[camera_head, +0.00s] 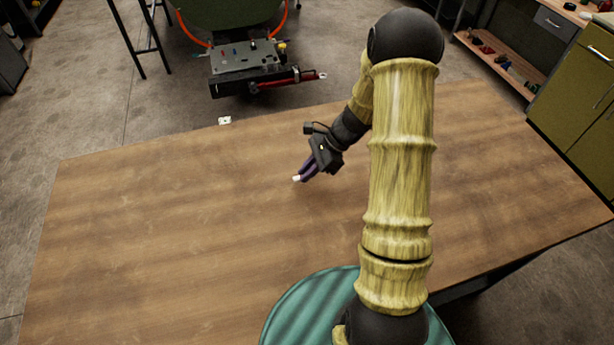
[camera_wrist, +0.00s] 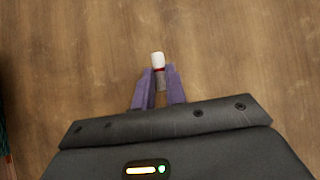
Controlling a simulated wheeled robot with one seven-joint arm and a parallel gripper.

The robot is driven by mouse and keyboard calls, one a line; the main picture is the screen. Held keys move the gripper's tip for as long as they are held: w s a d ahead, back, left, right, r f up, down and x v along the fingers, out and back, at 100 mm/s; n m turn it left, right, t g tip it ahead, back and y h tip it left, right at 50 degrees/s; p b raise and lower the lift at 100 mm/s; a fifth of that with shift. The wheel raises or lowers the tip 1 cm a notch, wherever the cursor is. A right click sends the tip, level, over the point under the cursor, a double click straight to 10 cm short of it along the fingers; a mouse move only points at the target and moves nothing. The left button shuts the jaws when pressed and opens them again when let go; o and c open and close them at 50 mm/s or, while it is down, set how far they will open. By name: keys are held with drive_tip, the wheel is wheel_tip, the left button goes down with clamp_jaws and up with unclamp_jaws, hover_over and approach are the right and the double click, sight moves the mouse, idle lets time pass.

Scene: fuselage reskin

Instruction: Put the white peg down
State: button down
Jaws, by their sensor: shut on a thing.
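The white peg (camera_wrist: 158,59) is between the fingertips of my gripper (camera_wrist: 159,79) in the wrist view. Its white rounded end sticks out past the tips, with a red band and a greyish part below it between the purple fingers. In the head view, my gripper (camera_head: 302,175) is over the middle of the wooden table (camera_head: 150,210), with the white end of the peg (camera_head: 296,179) at its tips. I cannot tell whether the peg touches the table.
A small white item (camera_head: 224,120) lies at the table's far edge. Beyond that edge stands a grey work plate (camera_head: 245,58) with small parts on it. A shelf with several items (camera_head: 500,60) and green cabinets (camera_head: 585,95) stand at the far right. The table's left half is clear.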

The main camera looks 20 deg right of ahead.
wheel_tip(320, 180, up, 7)
drive_tip(key=shift+r, duration=0.1)
idle(0.7)
